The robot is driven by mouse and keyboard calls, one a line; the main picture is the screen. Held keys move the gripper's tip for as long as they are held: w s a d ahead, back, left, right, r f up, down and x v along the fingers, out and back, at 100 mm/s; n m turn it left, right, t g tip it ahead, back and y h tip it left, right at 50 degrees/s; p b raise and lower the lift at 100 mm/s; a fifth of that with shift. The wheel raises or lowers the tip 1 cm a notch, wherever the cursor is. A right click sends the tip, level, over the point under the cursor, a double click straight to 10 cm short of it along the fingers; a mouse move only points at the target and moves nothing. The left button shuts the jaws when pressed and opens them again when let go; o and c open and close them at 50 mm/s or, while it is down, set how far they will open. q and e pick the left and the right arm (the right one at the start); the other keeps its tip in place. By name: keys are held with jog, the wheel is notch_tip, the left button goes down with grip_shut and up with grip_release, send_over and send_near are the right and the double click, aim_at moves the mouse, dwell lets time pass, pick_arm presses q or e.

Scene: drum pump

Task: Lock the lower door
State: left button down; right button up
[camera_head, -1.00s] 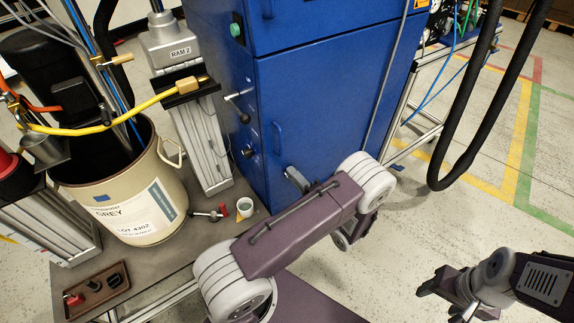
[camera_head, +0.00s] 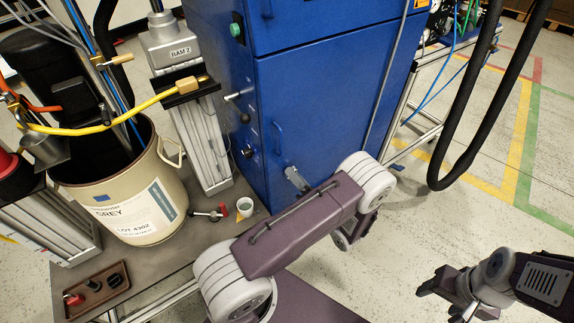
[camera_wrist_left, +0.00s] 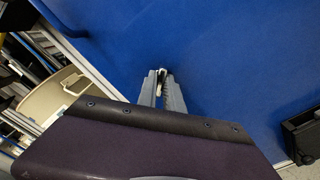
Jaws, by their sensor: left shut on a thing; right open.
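The blue lower door (camera_head: 335,120) stands flush with the cabinet front. Its slim blue handle (camera_head: 277,138) is near the left edge. The grey fingers of my left gripper (camera_head: 296,178) are low at the door's left side, and my arm hides the rest. In the left wrist view, the left gripper (camera_wrist_left: 162,76) is shut on a small pale piece (camera_wrist_left: 158,84) against the blue face. That piece looks like a latch or key, but its shape and turn are mostly hidden. My right gripper (camera_head: 436,300) is open and empty at lower right, above the floor.
A brown tray (camera_head: 97,288) lies lower left. A black hose (camera_head: 480,110) hangs at right. The floor there is clear.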

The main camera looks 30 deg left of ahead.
pick_arm(q)
jog(key=n, duration=0.8)
jog(key=shift+b, duration=0.35)
jog(key=shift+n, duration=1)
jog(key=c, duration=1.3)
grip_release()
